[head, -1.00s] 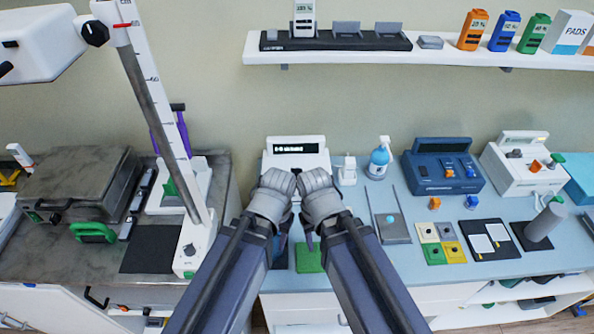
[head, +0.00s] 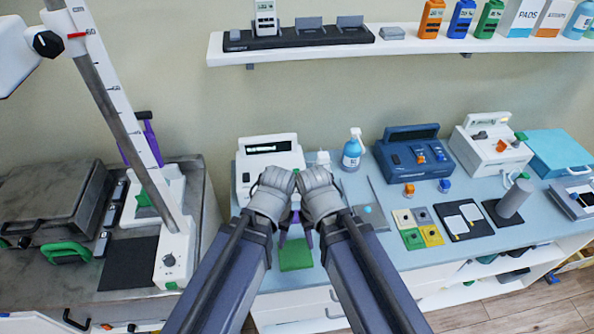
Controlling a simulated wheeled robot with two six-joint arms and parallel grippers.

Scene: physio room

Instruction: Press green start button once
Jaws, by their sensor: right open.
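A white console (head: 268,160) with a dark lit display stands at the back of the blue-grey counter. My wrists cover its lower front, and no green start button can be made out on it. My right gripper (head: 318,192) is open and empty in front of the console's right side. My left gripper (head: 271,193) is close beside it on the left; its fingers are hidden, so its opening does not show. A green square pad (head: 296,254) lies on the counter below both hands, partly between my forearms.
A spray bottle (head: 352,150), a blue console (head: 412,155) and a white console (head: 490,145) stand to the right. Coloured tiles (head: 412,239) and a dark mat with white cards lie in front of them. A shelf (head: 400,46) runs above. A tall scale post (head: 120,120) stands at left.

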